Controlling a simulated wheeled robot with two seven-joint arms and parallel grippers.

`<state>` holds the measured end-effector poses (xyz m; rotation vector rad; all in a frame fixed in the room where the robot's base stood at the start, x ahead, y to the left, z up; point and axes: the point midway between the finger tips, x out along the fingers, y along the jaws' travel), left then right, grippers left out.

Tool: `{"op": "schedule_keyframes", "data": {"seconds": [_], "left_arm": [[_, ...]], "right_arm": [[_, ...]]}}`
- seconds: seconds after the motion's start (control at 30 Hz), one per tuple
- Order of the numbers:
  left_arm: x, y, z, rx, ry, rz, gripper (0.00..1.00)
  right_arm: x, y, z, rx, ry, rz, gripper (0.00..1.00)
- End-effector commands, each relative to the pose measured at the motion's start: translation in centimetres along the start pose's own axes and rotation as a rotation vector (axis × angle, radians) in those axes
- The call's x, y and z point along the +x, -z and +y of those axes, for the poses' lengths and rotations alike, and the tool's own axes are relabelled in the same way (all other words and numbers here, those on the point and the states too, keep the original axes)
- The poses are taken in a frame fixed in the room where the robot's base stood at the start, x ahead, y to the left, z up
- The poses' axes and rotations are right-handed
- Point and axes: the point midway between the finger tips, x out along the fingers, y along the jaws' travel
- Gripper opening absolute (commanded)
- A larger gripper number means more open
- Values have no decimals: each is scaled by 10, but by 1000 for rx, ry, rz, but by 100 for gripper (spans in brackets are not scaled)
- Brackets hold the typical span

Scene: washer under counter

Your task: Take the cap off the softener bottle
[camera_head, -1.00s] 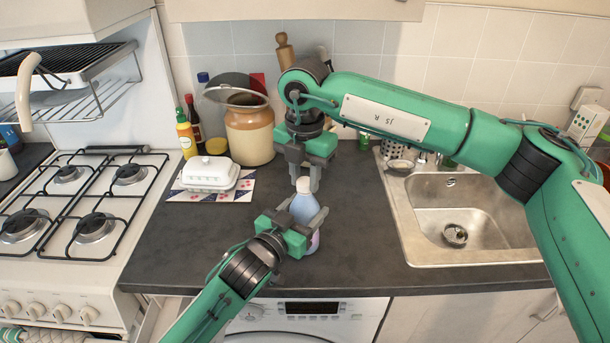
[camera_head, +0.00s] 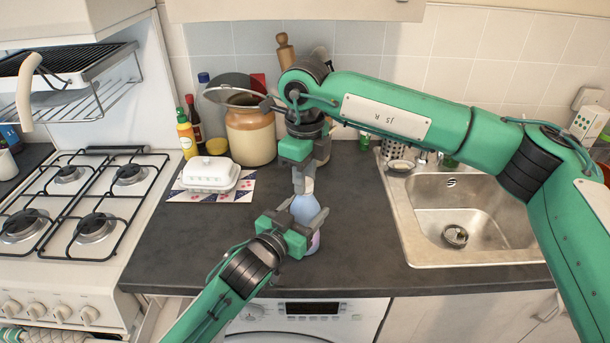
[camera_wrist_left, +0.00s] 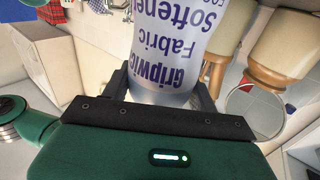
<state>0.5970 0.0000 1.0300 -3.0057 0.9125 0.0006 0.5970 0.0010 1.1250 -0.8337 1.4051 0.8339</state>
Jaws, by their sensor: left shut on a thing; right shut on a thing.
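The softener bottle (camera_head: 305,208) stands upright on the dark counter near its front edge, pale blue with a light cap (camera_head: 305,185) on top. My left gripper (camera_head: 308,222) is shut around the bottle's body from the front left. In the left wrist view the bottle (camera_wrist_left: 185,45) fills the middle between the fingers, and its label reads "Fabric Softener". My right gripper (camera_head: 304,182) points down from above and is shut on the cap. Its fingers hide part of the cap, and I cannot tell whether the cap is apart from the neck.
A white butter dish (camera_head: 210,174) on a patterned mat and a brown crock (camera_head: 250,135) stand behind left. The gas hob (camera_head: 85,205) is at the left, the sink (camera_head: 465,215) at the right. The counter between bottle and sink is clear.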

Motion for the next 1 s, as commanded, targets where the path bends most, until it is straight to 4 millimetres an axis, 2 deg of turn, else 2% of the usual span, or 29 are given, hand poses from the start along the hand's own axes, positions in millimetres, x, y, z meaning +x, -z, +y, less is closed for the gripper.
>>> {"op": "schedule_keyframes", "data": {"seconds": [1.0], "left_arm": [[0,0,0,0,-1,1,0]], "right_arm": [[-1,1,0,-1621,2,0,1]]}}
